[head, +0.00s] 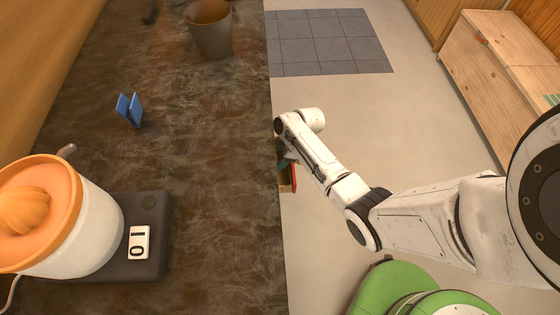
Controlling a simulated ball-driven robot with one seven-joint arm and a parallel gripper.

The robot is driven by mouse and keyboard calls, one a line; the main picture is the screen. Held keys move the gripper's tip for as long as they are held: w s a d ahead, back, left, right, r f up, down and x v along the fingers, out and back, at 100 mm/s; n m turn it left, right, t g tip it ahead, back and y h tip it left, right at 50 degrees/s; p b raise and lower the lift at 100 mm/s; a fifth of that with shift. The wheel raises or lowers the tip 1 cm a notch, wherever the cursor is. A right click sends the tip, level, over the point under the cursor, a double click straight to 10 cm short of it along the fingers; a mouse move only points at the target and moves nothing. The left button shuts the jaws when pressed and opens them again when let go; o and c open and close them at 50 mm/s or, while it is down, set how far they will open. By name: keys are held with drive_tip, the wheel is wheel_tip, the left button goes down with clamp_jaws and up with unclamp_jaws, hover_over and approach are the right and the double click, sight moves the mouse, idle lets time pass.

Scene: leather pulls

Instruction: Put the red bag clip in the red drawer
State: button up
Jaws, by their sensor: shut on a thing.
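A small red thing (481,40), which looks like the red bag clip, lies on the low wooden cabinet at the upper right; it is too small to be sure. A narrow, red-fronted drawer (293,178) stands partly out from under the dark counter's right edge. My gripper (285,160) is at this drawer, beside the counter edge, largely hidden under my wrist. It is shut, seemingly on the red drawer's pull, but the fingertips and the pull do not show clearly.
On the dark counter (205,150) stand an orange-topped juicer (90,235), a dark scale (150,255), a blue clip (130,110) and a brown pot (210,30). A grey tiled mat (330,40) lies on the floor. Floor between counter and wooden cabinet (500,75) is open.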

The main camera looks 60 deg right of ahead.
drive_tip(key=shift+f, duration=1.1)
drive_tip(key=shift+f+b, duration=0.25)
drive_tip(key=shift+b, duration=0.05)
drive_tip(key=o, duration=1)
drive_tip(key=shift+r, duration=0.1)
drive_tip(key=shift+s+r+p, duration=0.1)
drive_tip(key=shift+r+p, duration=0.3)
drive_tip(key=shift+r, duration=0.1)
drive_tip(key=p+v, duration=0.2)
drive_tip(key=v, duration=0.9)
drive_tip(key=shift+s+d+r, duration=0.1)
drive_tip(key=shift+r, duration=0.05)
